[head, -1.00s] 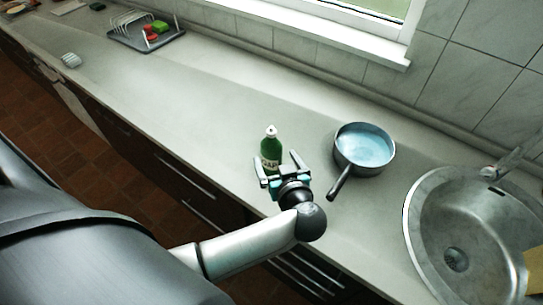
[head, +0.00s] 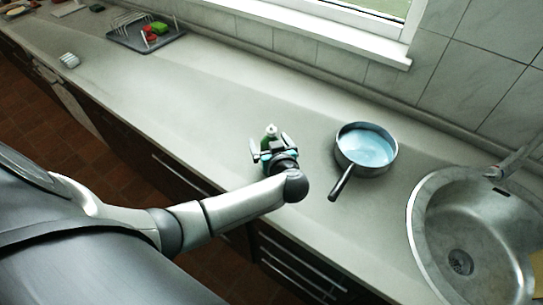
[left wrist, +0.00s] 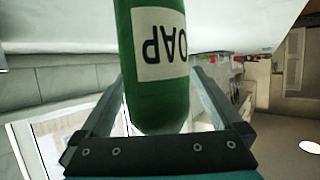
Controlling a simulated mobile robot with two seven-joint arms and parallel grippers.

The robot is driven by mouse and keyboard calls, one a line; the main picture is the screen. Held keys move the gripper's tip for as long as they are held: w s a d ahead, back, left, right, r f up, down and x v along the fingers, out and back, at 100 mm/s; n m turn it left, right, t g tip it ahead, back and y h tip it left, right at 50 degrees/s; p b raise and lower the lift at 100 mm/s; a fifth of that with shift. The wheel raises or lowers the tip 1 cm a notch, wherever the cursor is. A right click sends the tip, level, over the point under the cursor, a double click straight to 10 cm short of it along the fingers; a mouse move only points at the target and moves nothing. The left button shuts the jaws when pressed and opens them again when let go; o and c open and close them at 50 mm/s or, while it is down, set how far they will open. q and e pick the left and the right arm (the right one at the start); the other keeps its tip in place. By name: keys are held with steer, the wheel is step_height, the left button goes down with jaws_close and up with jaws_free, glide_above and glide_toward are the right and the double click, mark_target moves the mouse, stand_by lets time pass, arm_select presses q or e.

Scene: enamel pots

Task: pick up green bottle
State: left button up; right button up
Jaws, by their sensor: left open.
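The green bottle (head: 269,132) stands on the counter, its lower part hidden behind my gripper in the head view. In the left wrist view the green bottle (left wrist: 157,108) is large, with a white label reading "SOAP" in part, upside down. My left gripper (head: 267,143) is open, with its fingers on either side of the bottle. In the left wrist view, gaps show between the bottle and the fingers of my left gripper (left wrist: 157,95). My right gripper is not in view.
A dark pan (head: 365,150) with a blue inside stands right of the bottle, its handle pointing toward the front edge. A steel sink (head: 425,215) is farther right. A dish rack tray (head: 128,38) stands far left.

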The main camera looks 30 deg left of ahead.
arm_select(q)
jaws_close()
stand_by(0.8)
